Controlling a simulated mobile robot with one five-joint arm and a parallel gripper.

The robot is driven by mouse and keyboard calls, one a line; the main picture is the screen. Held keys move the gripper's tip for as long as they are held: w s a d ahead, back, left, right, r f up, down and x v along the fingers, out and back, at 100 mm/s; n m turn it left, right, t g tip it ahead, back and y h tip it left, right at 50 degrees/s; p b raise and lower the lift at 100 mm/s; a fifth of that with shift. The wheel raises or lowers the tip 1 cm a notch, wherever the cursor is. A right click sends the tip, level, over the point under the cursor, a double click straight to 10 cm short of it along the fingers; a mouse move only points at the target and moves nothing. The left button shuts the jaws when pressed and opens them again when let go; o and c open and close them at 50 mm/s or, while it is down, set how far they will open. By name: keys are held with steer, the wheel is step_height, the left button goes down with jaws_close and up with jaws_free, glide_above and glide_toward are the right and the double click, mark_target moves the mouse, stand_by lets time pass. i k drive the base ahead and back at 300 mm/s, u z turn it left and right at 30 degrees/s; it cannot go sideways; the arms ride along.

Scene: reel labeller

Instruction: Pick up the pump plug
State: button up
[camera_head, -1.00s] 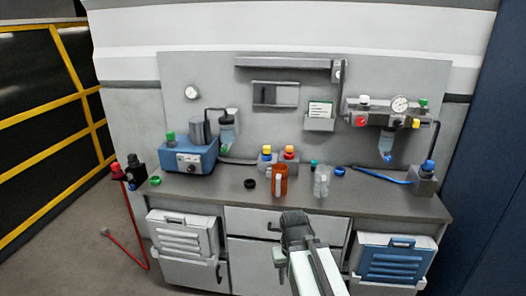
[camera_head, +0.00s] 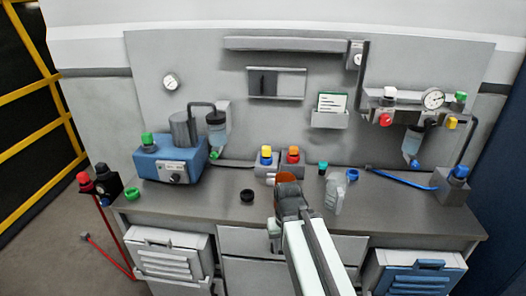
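I cannot tell for sure which thing is the pump plug. A red cord (camera_head: 112,252) runs down from a red-topped fitting (camera_head: 84,182) at the left bench edge. The cord's loose end (camera_head: 84,236) is a small grey-and-red piece lying on the floor at the lower left. A blue pump-like unit (camera_head: 160,168) with a green knob stands on the bench's left side. My gripper (camera_head: 289,188) is at the front of the bench, in front of an orange cup (camera_head: 286,176) that it mostly hides. It is far right of the cord end; its fingers are not clear.
The grey bench (camera_head: 225,205) carries a black ring (camera_head: 247,196), a green ring (camera_head: 132,194), a clear jug (camera_head: 335,194) and a blue ring (camera_head: 352,175). A blue hose (camera_head: 405,179) lies at right. Yellow-framed fencing (camera_head: 30,90) stands left. Floor shows at the lower left.

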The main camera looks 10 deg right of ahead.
mark_target(265, 149)
steer(key=u, duration=2.65)
steer(key=k, duration=1)
steer(key=z, duration=0.95)
steer(key=i, duration=1)
steer(key=u, duration=0.05)
